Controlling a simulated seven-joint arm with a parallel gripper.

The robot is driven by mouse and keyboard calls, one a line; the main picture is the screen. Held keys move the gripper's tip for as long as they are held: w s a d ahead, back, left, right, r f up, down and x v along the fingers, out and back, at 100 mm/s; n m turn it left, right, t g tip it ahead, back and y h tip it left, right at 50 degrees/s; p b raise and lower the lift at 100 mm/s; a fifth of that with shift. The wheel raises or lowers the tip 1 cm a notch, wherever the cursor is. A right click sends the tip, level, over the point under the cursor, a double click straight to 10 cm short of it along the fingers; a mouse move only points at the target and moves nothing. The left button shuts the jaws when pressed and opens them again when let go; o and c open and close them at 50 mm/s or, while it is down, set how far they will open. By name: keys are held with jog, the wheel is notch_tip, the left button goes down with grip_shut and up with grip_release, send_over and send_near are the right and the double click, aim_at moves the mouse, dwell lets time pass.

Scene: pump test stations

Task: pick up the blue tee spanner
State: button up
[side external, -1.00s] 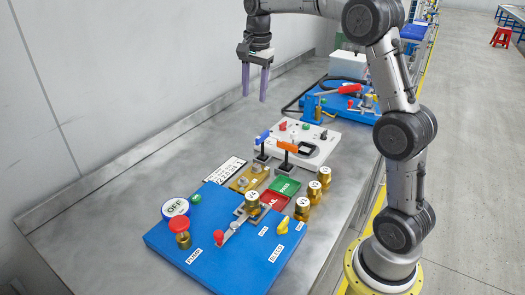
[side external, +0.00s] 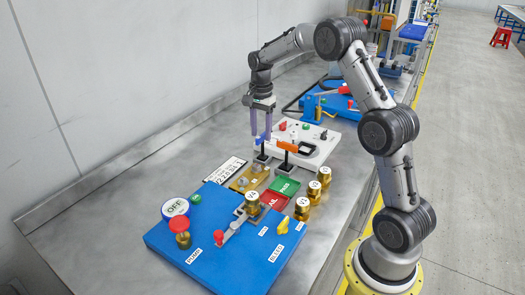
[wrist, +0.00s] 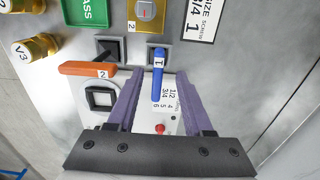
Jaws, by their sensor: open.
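The blue tee spanner (wrist: 158,72), marked 1, stands in a dark square holder on the bench, its bar pointing toward my gripper in the wrist view. My gripper (wrist: 157,84) is open, with one purple finger on each side of the blue bar in that view.
A white panel (side external: 318,151) lies just behind the spanners. Green PASS (side external: 286,187) and red FAIL trays, brass valves (side external: 314,190) and a blue pump board (side external: 215,262) lie in front. The bench is bare on the left.

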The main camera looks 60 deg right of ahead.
aim_at(262, 142)
jog(key=f, duration=0.5)
jog(key=shift+s+d, duration=0.15)
jog(key=shift+d, duration=0.05)
jog(key=shift+c, duration=0.3)
grip_shut()
jog(key=shift+r, duration=0.1)
dwell(0.8)
